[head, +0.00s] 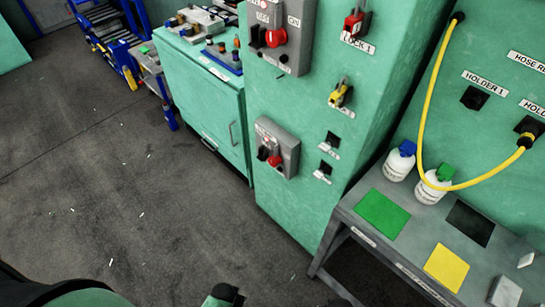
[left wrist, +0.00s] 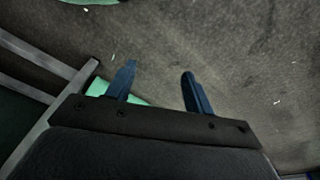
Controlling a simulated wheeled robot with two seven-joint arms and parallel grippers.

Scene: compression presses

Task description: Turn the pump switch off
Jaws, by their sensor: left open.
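Two grey switch boxes are on the front of the green cabinet in the head view. The upper switch box (head: 281,35) has a red knob, a black part and an "ON" label. The lower switch box (head: 278,148) has a red knob and a black part; its small label is too small to read. I cannot tell from the labels which one is the pump switch. My left gripper (left wrist: 158,70) is open and empty in the left wrist view, over the dark floor. It touches neither box. My right gripper does not show.
Red (head: 354,22) and yellow (head: 341,94) locks hang right of the boxes. A grey table (head: 345,212) with coloured pads and two white bottles stands at the right. A yellow hose (head: 424,100) hangs above it. The floor (head: 110,170) at the left is open.

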